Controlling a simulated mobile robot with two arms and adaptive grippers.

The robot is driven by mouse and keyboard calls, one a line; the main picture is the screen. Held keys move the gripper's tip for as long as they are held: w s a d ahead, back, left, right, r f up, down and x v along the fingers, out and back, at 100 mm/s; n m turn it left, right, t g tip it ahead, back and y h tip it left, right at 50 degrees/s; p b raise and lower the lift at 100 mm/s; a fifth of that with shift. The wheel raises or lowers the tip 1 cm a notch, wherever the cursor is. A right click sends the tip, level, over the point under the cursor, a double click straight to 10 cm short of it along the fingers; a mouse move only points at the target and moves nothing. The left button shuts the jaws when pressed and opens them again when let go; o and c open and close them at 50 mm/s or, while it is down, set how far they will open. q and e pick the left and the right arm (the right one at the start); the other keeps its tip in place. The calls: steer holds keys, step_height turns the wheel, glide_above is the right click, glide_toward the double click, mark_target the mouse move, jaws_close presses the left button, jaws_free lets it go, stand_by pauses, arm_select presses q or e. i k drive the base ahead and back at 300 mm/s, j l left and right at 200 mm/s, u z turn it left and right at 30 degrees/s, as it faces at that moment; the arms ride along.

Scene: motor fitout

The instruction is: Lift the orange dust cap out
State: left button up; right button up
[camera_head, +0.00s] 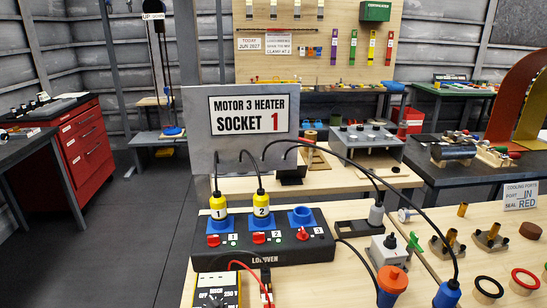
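The orange dust cap (393,277) is at the bottom of the head view, right of centre, with its rounded top up and a blue part (386,298) just below it. The lower end is cut off by the frame, so I cannot tell exactly what the cap sits in. The black socket box (262,258) stands to its left, with yellow plugs 1 (218,207) and 2 (261,205) upright in its first two sockets. Its third blue socket (301,217) has no plug in it. Neither gripper is in view.
A grey box (390,251) stands just behind the cap, and a grey plug (376,214) farther back. A yellow meter (217,291) is front left. Brass fittings (447,244) and rings (488,288) lie right.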

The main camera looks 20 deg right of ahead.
mark_target(392, 279)
steer(key=l+z, duration=0.1)
steer(key=z, duration=1.3)
